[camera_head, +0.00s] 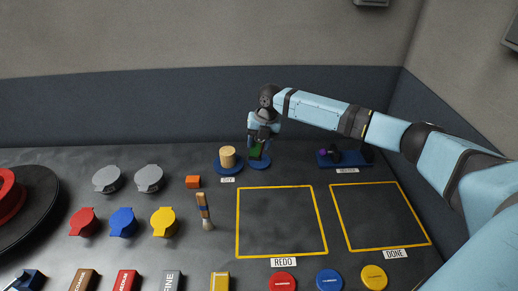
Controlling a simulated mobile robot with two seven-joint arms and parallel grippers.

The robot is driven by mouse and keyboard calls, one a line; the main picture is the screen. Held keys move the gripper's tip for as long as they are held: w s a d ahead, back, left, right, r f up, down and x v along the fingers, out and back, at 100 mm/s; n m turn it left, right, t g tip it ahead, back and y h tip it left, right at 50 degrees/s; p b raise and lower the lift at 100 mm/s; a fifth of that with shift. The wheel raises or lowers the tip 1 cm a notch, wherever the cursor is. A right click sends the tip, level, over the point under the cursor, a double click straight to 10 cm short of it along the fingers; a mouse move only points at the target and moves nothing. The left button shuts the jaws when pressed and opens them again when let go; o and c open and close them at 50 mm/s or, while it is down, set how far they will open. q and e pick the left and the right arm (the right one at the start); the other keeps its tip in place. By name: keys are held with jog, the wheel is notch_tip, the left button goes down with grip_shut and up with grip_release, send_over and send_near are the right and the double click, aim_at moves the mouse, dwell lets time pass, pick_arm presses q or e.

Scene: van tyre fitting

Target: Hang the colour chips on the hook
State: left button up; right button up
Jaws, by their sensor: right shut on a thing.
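My right gripper (260,137) reaches in from the right and points down near the back of the bench. It is shut on a small dark green piece (257,150), which appears to be the colour chips. The piece is just above or touching a round blue base (258,164); I cannot tell which. The fingers partly hide it. I cannot make out a hook clearly. My left gripper is not in view.
A tan cylinder (227,155) stands on a blue dish just left of the gripper. A blue tray (343,159) with dark items lies to the right. The yellow REDO outline (238,225) and DONE outline (340,215) are empty.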

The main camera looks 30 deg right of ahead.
jog(key=w+d+f+b, duration=0.1)
jog(key=w+d+b, duration=0.2)
jog(key=w+b, duration=0.1)
jog(key=shift+w+d+f, duration=0.15)
jog(key=shift+w+d, duration=0.05)
jog(key=shift+w, duration=0.6)
dwell(0.5)
jog(key=o, duration=1)
